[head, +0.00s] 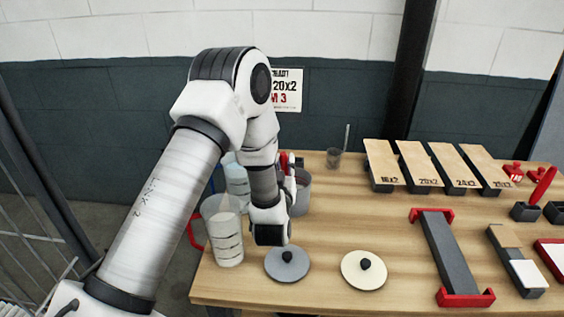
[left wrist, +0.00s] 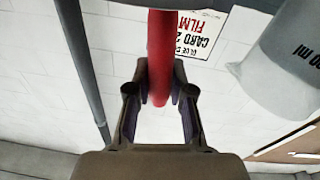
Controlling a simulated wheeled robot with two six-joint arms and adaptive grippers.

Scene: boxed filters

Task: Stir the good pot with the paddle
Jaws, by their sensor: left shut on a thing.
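My left gripper (left wrist: 159,95) is shut on a red rod-like handle (left wrist: 160,50), which looks like the paddle's. In the head view my left arm hides most of this gripper; a bit of red (head: 284,161) shows beside the wrist. A grey pot (head: 303,196) stands just right of my left wrist, partly covered by it. The paddle's lower end is hidden, so I cannot tell whether it is in a pot. A grey lid (head: 287,266) and a cream lid (head: 364,273), each with a black knob, lie at the table's front. My right gripper is out of view.
A clear marked jug (head: 224,235) stands at the table's left end, with another jug (head: 238,183) behind it. A small cup with a stick (head: 334,158) is at the back. Wooden-topped boxes (head: 382,160) and a red-ended grey fixture (head: 450,250) fill the right. A sign (head: 287,90) hangs behind.

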